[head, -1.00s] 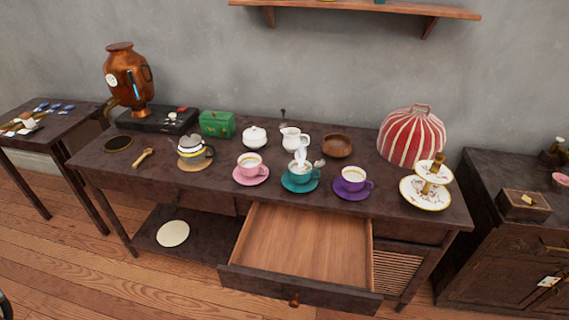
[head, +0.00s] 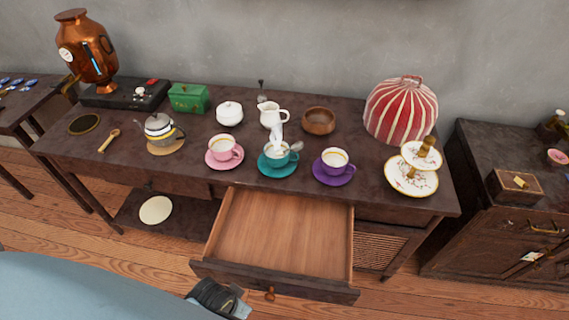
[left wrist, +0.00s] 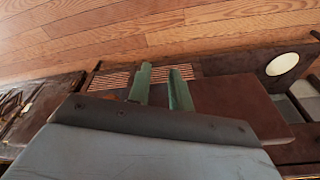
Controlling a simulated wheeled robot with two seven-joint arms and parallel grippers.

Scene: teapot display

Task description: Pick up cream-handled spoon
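A small tan, cream-coloured spoon or scoop (head: 109,140) lies on the dark wooden table (head: 75,148) near its left end, in front of a round dark mat. A second spoon seems to stand in the teal cup (head: 277,153); its handle colour is too small to tell. My left arm comes in at the bottom left of the head view, with its dark end below the open drawer, well away from the tan spoon. In the left wrist view my left gripper (left wrist: 160,78) has two green fingers apart with nothing between them. My right gripper is not in view.
The drawer (head: 270,240) is pulled out at the table's front. Pink and purple cups (head: 336,160), a copper samovar (head: 86,50), a green box (head: 188,97) and a red striped cosy (head: 400,108) crowd the tabletop.

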